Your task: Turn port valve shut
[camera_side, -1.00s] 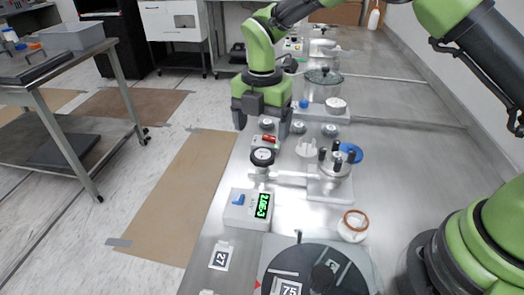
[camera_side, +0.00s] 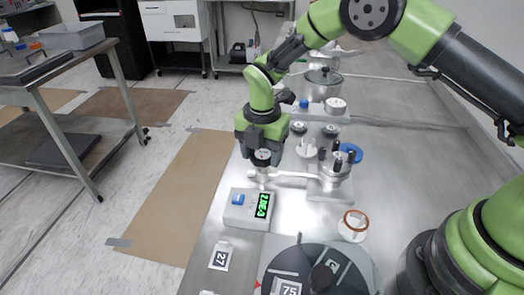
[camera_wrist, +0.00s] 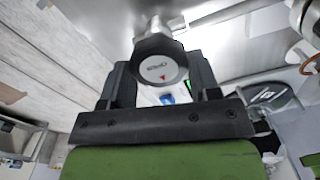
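The port valve has a dark round knob with a light face (camera_side: 263,155), at the left end of a white horizontal tube in the side view. In the wrist view the knob's white cap (camera_wrist: 162,69) carries a small red mark. My gripper (camera_side: 262,147) points down right at the knob. In the wrist view its two dark fingers stand on either side of the knob, spread apart. The knob lies between the fingertips, and I see no clear grip on it. The lower part of the valve is partly hidden.
A white gauge box (camera_side: 248,209) with a green display and blue switch sits just in front of the valve. The tube leads right to a chamber (camera_side: 335,172) with dark posts. A copper-coloured ring (camera_side: 354,222) and a dark round plate (camera_side: 300,268) lie nearer the camera.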

